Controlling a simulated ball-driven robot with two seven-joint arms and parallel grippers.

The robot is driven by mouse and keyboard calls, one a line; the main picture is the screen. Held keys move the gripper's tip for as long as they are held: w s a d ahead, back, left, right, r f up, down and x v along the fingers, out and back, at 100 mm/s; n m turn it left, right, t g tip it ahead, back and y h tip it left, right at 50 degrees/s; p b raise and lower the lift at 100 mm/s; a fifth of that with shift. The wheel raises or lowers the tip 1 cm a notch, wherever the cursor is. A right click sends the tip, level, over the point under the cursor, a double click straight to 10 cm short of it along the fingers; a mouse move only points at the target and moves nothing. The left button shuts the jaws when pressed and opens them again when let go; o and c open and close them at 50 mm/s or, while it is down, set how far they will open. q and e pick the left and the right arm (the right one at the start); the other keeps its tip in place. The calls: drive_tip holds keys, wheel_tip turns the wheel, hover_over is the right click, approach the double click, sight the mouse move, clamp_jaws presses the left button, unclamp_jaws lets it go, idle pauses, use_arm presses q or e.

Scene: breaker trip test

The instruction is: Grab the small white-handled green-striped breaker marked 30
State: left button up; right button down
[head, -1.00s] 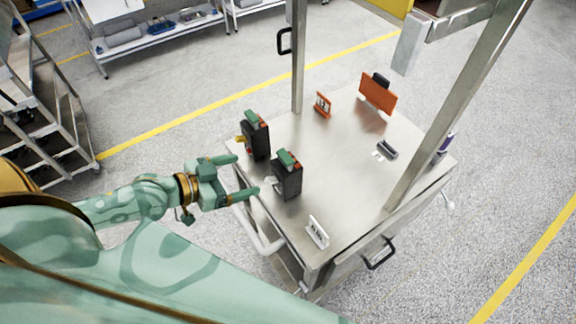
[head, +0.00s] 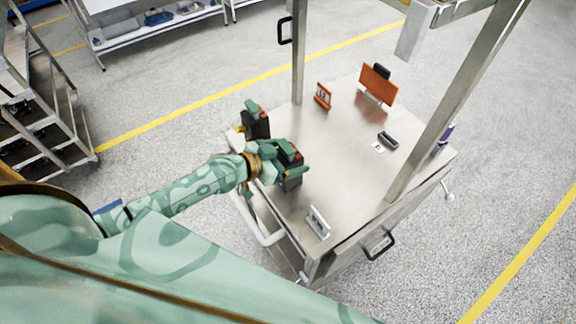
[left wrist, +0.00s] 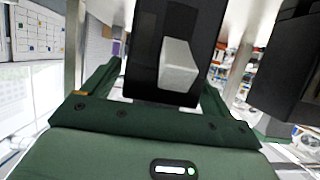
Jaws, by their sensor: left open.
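The black breaker with the white handle (head: 291,183) stands upright near the left edge of the metal cart top. In the left wrist view its dark body (left wrist: 148,45) and blocky white handle (left wrist: 178,66) are close ahead, between my fingers. My left gripper (head: 297,157) is open around its upper part; I cannot tell whether the fingers touch it. The gripper covers most of its top, and no 30 marking is readable. A second black breaker (head: 256,125), with a green top and a yellow handle, stands just behind it. My right gripper is not in view.
The cart top (head: 340,150) also carries a small white sign (head: 318,222), an orange number sign (head: 323,96), a larger orange panel (head: 378,84) and a dark small block (head: 388,140). Metal posts (head: 458,100) rise from the cart. Its middle is clear.

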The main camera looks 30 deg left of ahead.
use_arm(q)
drive_tip(key=shift+s, duration=0.1)
drive_tip(key=shift+c, duration=0.3)
drive_tip(key=shift+a, duration=0.1)
drive_tip(key=c, duration=1.1)
drive_tip(key=shift+c, duration=1.4)
drive_tip(key=shift+r, duration=0.15)
